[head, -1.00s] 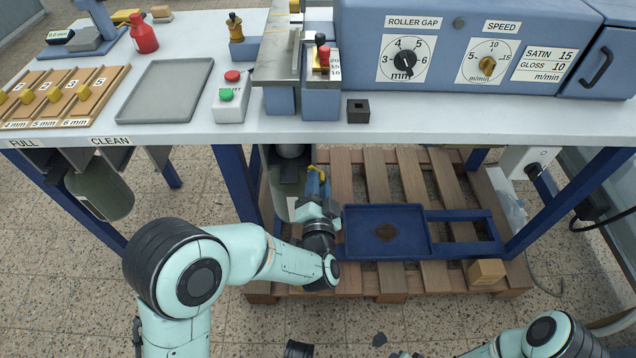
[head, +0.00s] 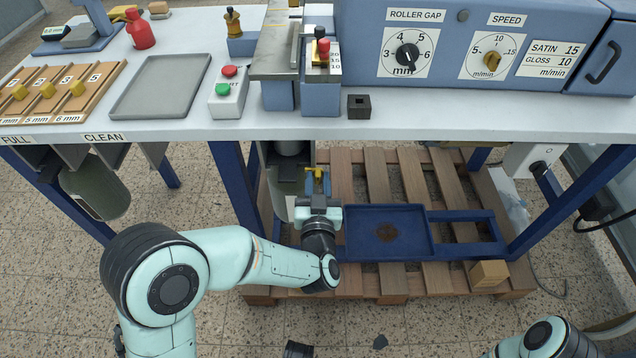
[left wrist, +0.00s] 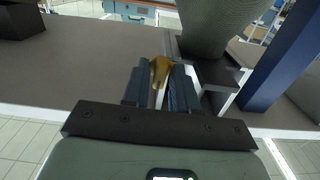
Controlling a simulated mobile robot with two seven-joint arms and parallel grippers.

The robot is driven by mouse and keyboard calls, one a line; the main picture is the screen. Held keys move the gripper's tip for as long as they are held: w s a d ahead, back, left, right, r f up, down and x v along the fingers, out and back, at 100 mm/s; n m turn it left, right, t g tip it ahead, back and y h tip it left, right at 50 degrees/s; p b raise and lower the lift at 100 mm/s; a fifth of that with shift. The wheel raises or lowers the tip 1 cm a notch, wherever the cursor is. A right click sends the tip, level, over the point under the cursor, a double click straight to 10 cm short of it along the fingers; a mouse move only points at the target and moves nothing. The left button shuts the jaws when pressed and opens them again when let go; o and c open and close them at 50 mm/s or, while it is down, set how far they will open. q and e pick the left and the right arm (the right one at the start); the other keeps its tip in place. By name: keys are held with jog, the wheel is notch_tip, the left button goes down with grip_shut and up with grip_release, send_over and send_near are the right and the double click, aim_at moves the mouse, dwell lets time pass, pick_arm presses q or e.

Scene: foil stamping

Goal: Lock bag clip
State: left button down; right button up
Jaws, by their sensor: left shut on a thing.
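A yellow clip lever (head: 316,172) shows at the tips of my left gripper (head: 318,185), below the table's front edge. In the left wrist view the yellow-brown lever (left wrist: 160,70) stands between the blue-grey fingers of the left gripper (left wrist: 161,84), which are shut on it. What the lever joins at its far end is hidden. A grey-green bag (left wrist: 215,25) hangs close by at the upper right there. My right gripper is out of the frames; only part of the right arm shows at the lower right of the head view.
The white table (head: 420,125) spans above the gripper, with a blue leg (head: 236,185) to its left. A blue tray (head: 362,248) rests on the wooden pallet (head: 383,285) to its right. A green container (head: 95,188) hangs under the table at left.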

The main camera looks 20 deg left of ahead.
pick_arm(q)
jog(key=shift+n, duration=0.3)
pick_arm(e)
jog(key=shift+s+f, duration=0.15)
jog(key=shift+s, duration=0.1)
pick_arm(q)
jog(key=c, duration=1.1)
grip_release()
jog(key=shift+c, duration=0.2)
jog(key=p+v, duration=0.2)
jog(key=v, duration=1.1)
jog(key=shift+s+p, duration=0.2)
jog(key=shift+p, duration=0.1)
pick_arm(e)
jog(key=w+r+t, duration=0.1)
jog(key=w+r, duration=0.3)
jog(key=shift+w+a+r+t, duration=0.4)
